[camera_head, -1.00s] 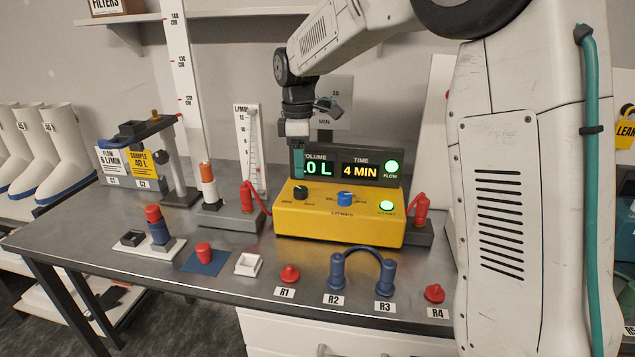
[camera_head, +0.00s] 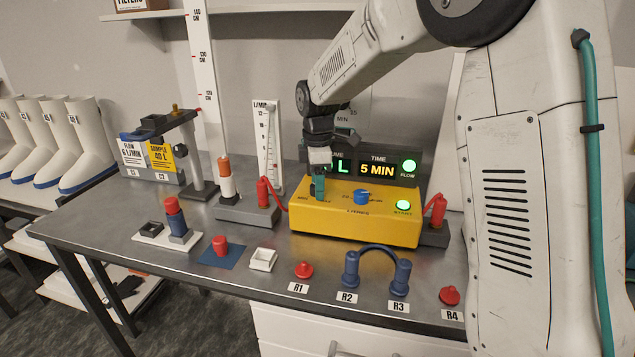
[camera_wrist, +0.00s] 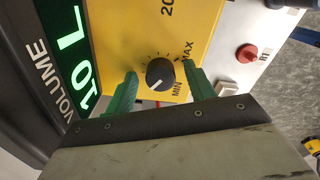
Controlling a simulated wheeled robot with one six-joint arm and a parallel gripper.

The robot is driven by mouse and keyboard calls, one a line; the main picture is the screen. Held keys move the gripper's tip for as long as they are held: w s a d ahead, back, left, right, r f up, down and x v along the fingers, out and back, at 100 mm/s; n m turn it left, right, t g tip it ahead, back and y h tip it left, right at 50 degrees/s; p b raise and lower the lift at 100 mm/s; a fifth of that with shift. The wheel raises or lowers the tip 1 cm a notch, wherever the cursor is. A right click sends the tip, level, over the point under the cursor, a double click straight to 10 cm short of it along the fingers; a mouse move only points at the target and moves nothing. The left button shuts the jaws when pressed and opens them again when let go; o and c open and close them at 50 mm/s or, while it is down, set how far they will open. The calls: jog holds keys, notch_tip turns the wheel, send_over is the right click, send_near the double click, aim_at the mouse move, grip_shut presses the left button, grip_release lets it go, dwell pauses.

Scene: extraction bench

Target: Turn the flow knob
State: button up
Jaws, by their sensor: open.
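The yellow pump box (camera_head: 340,220) stands on the bench. Its black flow knob (camera_wrist: 160,72), with MIN and MAX marks and a white pointer line, shows in the wrist view; my gripper hides it in the head view. My gripper (camera_head: 318,192) points down at the box's left part. In the wrist view its green fingers (camera_wrist: 161,88) are open, one on each side of the knob, with gaps visible. The flow gauge (camera_head: 267,150), a tall white L/MIN scale, stands behind the box. A card (camera_head: 133,153) reads FLOW 6 L/MIN.
A blue knob (camera_head: 362,196) and a lit green START button (camera_head: 403,206) are on the same box. The display (camera_head: 377,168) behind reads 5 MIN with a green FLOW light. Red plugs and a blue looped tube (camera_head: 376,249) lie in front.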

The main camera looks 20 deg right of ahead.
jog(key=c, duration=1)
jog(key=m, duration=0.4)
jog(key=shift+r, duration=0.1)
jog(key=m, duration=0.4)
jog(key=shift+m, duration=0.3)
jog(key=m, duration=0.4)
jog(key=shift+a+m, duration=0.1)
jog(key=shift+m, duration=2.4)
